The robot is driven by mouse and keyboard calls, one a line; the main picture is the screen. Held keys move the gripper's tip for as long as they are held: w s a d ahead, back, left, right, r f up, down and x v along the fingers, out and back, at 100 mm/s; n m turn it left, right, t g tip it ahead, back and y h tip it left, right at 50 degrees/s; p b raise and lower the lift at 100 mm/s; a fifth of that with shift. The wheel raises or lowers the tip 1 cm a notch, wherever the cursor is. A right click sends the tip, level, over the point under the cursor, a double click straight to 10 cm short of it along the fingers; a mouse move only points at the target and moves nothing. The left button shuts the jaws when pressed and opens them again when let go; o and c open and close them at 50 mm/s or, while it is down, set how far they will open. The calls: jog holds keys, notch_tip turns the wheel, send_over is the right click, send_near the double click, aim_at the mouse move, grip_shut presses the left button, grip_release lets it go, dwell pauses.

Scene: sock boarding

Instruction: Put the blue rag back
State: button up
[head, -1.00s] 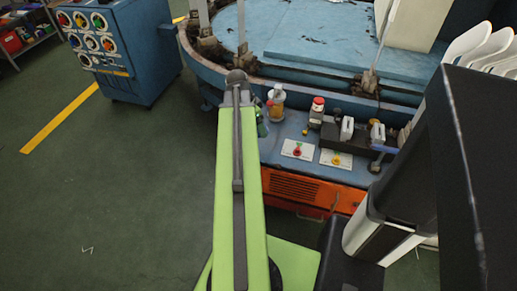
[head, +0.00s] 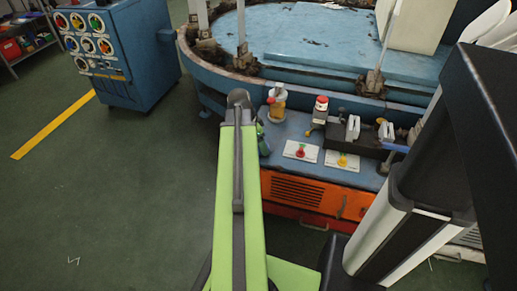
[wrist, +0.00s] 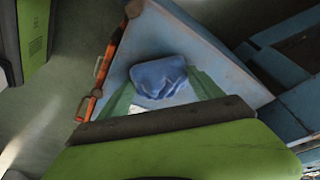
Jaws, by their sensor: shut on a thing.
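The blue rag (wrist: 159,72) is a crumpled, bunched cloth in the middle of the wrist view. My gripper (wrist: 160,88), with green fingers on either side, is shut on it. The blue bench top (wrist: 145,30) of the machine lies behind the rag in that view. I cannot tell whether the rag touches it. In the head view my green arm reaches toward the bench (head: 305,172) and hides the gripper's hold and the rag.
On the bench are a yellow bottle (head: 277,100), a red-topped item (head: 320,108), two white button plates (head: 301,151) and a dark fixture (head: 350,135). A blue cabinet (head: 115,55) stands at left. Green floor (head: 110,200) is clear at left.

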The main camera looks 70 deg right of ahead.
jog(key=shift+f, duration=0.1)
jog(key=o, duration=1.2)
jog(key=p+v, duration=1.1)
jog(key=v, duration=0.1)
jog(key=shift+r+p, duration=0.2)
jog(key=shift+p, duration=0.1)
